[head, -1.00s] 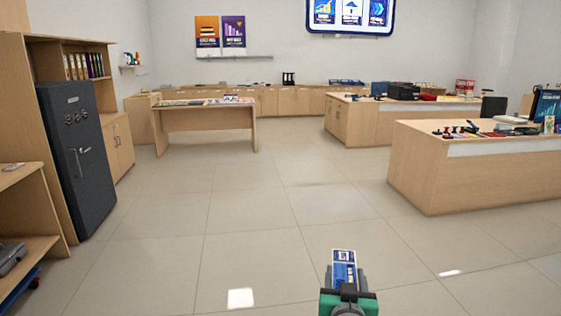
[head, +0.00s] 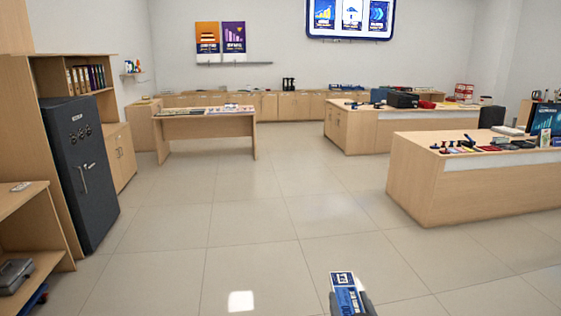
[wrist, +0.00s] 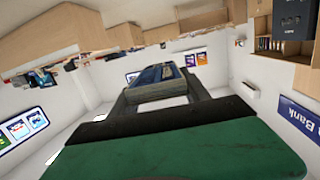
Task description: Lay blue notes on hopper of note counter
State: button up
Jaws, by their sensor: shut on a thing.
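My gripper (head: 349,301) is at the bottom of the head view, low over open floor, shut on the blue notes (head: 345,287). The notes are a small blue and white bundle sticking up past the fingertips. In the wrist view the blue notes (wrist: 158,76) sit between the two dark fingers of my gripper (wrist: 160,95), seen edge on as a thick stack. I cannot make out the note counter for sure; a black boxy machine (head: 403,97) stands on the far right counter.
A near counter (head: 450,185) with stamps and a monitor stands at right. A far counter (head: 360,130) and a table (head: 205,123) stand beyond. A dark safe (head: 80,170) and shelves (head: 35,222) line the left. The tiled floor (head: 250,215) between is clear.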

jog(key=s+d+f+m+g+h+b, duration=0.1)
jog(key=s+d+f+m+h+b, duration=0.2)
jog(key=d, duration=0.6)
jog(key=s+d+f+m+g+h+b, duration=0.1)
jog(key=d+f+m+g+h+b, duration=0.2)
jog(key=d, duration=0.6)
jog(key=s+d+f+m+h+b, duration=0.1)
jog(key=d+f+m+h+b, duration=0.1)
jog(key=d+h+b, duration=0.5)
jog(key=s+d+f+m+g+h+b, duration=0.35)
jog(key=s+d+m+g+b, duration=0.4)
jog(key=s+d, duration=1.15)
jog(key=w+d+f, duration=0.2)
jog(key=d+f, duration=0.1)
jog(key=d, duration=0.1)
jog(key=w+d+f+g, duration=0.1)
jog(key=w+d+f, duration=0.1)
jog(key=d+f, duration=0.1)
jog(key=w+d+f+g+b, duration=0.1)
jog(key=w+d+f, duration=0.1)
jog(key=d+f, duration=0.1)
jog(key=shift+w+d+f+m+y, duration=0.15)
jog(key=shift+d+f+m+y, duration=0.15)
jog(key=shift+d, duration=0.5)
jog(key=shift+w+d+f+b, duration=0.1)
jog(key=shift+d+f+b, duration=0.05)
jog(key=shift+f, duration=0.8)
jog(key=shift+w+d+f+b, duration=0.1)
jog(key=shift+f+b, duration=0.05)
jog(key=shift+f, duration=0.75)
